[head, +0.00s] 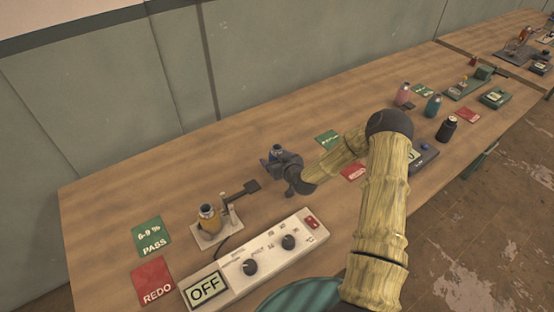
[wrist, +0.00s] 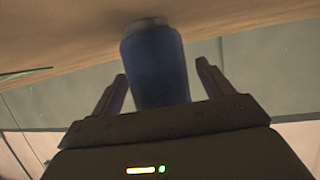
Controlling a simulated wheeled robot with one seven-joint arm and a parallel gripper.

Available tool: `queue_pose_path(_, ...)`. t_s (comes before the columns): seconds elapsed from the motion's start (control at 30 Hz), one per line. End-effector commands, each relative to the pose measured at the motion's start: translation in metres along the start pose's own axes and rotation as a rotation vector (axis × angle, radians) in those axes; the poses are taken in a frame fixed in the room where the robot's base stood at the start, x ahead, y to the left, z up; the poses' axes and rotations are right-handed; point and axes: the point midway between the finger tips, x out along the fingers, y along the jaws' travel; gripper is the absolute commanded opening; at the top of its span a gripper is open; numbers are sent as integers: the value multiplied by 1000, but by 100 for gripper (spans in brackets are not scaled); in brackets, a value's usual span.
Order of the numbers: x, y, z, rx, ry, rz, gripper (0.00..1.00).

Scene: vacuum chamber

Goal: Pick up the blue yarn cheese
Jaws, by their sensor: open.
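The blue yarn cheese (wrist: 155,65) stands between the two fingers of my gripper (wrist: 162,88) in the wrist view. My gripper is open, with a gap between each finger and the yarn. In the head view my gripper (head: 275,161) is low over the wooden table, around the yarn cheese (head: 277,148). Only the upper part of the cheese shows there; the gripper hides the rest.
A white control box reading OFF (head: 205,288) lies at the front left. An orange yarn cheese (head: 209,219) stands on a small stand behind it. Green PASS (head: 152,236) and red REDO (head: 153,281) cards lie left. Pink (head: 403,94), teal (head: 433,105) and black (head: 447,129) items stand to the right.

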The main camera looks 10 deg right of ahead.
Motion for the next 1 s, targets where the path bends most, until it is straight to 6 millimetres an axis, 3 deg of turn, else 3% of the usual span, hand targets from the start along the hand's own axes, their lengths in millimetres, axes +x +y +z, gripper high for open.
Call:
queue_pose_path(0.43, 0, 0, 0, 0, 1, 0, 79)
queue_pose_path(0.7, 0, 0, 0, 0, 1, 0, 29)
queue_pose_path(1.0, -1, 0, -2, -1, 2, 0, 29)
